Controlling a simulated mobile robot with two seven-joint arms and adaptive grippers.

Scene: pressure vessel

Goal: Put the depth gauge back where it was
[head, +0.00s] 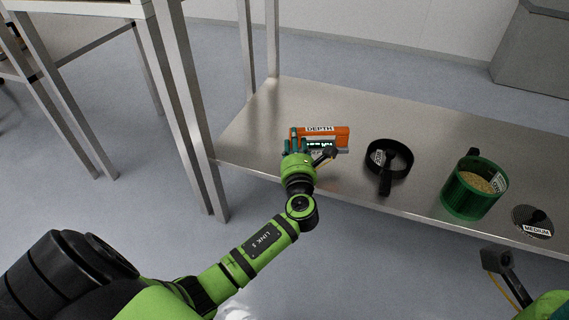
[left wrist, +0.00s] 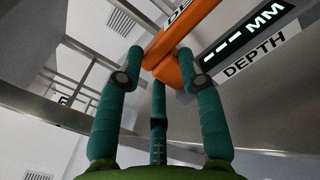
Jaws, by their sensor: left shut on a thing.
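The depth gauge (head: 341,134) is an orange body with a grey lower part, a dark display and a DEPTH label. It appears over the left end of the steel shelf; I cannot tell whether it touches the surface. My left gripper (head: 297,145) is shut on its left part. In the left wrist view, the teal fingers (left wrist: 157,75) close around the orange part of the gauge (left wrist: 183,30), and its display reads "--- MM". The gripper hides part of the gauge in the head view. My right gripper's fingers do not show; only parts of that arm appear at bottom right.
The steel shelf (head: 270,110) carries a black ring with a handle (head: 388,160), a green container of grainy tan material (head: 468,195) and a dark mesh disc labelled MEDIUM (head: 533,222). The shelf's back left is clear.

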